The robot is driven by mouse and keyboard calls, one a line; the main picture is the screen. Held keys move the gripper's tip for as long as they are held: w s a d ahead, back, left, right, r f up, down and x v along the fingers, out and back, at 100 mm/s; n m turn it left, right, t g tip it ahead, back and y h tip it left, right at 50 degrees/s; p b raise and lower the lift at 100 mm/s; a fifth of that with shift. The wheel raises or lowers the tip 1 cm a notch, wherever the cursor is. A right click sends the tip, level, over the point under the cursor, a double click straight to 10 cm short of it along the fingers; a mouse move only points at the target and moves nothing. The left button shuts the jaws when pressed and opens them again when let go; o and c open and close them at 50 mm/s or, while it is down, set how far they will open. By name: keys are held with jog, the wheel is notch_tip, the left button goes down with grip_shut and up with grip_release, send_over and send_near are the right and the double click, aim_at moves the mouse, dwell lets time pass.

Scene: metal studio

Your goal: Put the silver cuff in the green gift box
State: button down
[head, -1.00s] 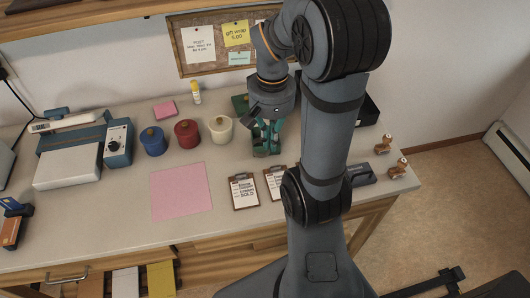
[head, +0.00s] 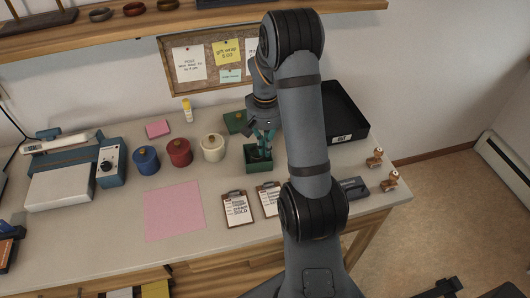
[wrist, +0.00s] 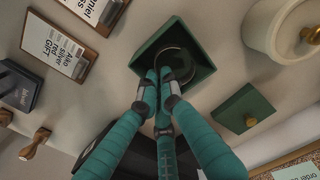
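The green gift box (head: 258,167) stands open on the table, with my gripper (head: 263,141) above it. In the wrist view, the box (wrist: 200,72) lies beyond my fingers. The silver cuff (wrist: 187,54) shows as a thin, dark ring within the outline of the box opening. My gripper (wrist: 159,73) has its fingertips close together at the cuff's near left edge and looks shut on it. Whether the cuff touches the box floor is unclear. The green lid (wrist: 243,108) with a gold knob lies beside the box; it also shows in the head view (head: 234,121).
White (head: 213,148), red (head: 179,153) and blue (head: 146,161) lidded pots stand left of the box. Clipboards (head: 235,209) lie in front. A black tray (head: 335,112) is at right, beyond my arm. A pink sheet (head: 174,211) lies front left.

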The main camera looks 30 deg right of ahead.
jog(key=shift+f, duration=1.25)
jog(key=shift+f, duration=0.1)
jog(key=shift+f, duration=0.15)
jog(key=c, duration=2)
grip_release()
notch_tip(320, 180, up, 13)
jog(key=shift+f+p, duration=0.2)
jog(key=shift+p, duration=0.3)
